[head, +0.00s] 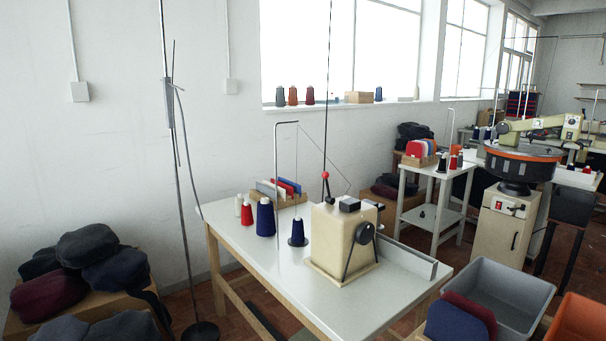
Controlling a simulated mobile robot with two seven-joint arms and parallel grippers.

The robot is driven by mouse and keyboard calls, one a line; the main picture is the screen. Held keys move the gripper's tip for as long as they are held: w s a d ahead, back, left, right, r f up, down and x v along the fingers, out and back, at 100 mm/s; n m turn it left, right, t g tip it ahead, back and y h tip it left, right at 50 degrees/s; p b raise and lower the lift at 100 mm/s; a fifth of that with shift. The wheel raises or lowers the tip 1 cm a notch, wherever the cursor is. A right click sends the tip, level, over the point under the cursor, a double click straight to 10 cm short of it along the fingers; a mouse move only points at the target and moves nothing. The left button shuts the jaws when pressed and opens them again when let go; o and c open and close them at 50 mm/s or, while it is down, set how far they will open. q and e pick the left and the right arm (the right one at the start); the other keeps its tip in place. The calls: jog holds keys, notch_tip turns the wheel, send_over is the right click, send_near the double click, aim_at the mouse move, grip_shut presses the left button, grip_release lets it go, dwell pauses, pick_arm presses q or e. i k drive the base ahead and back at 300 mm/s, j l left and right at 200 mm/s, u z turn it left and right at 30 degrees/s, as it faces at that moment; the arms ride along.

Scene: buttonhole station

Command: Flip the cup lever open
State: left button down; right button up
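A cream buttonhole machine (335,240) stands on the white worktable (241,244) in the middle of the head view. A short lever with a red knob (326,176) rises from its top left. Dark metal parts (350,205) sit on its top. A black round piece (364,233) with a thin black rod (349,258) slanting down is on its right side. I cannot tell which of these is the cup lever, or whether it is open or shut. Neither of my grippers is in view, and nothing touches the machine.
Thread cones (265,217) and a thread stand (277,180) stand left of the machine. A tall pole (183,200) rises left of the table. Grey (497,297) and orange (579,322) bins are at the lower right. The table's front left is clear.

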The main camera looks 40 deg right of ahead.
aim_at(328, 199)
jog(key=i+z, duration=0.4)
jog(key=i+j+z, duration=0.2)
jog(key=i+z, duration=0.4)
jog(key=z, duration=0.2)
jog(key=i+z, duration=0.2)
jog(key=z, duration=0.2)
jog(key=i+j+z, duration=0.15)
jog(key=z, duration=0.25)
jog(key=i+j+z, duration=0.15)
jog(key=z, duration=0.25)
jog(key=i, duration=0.1)
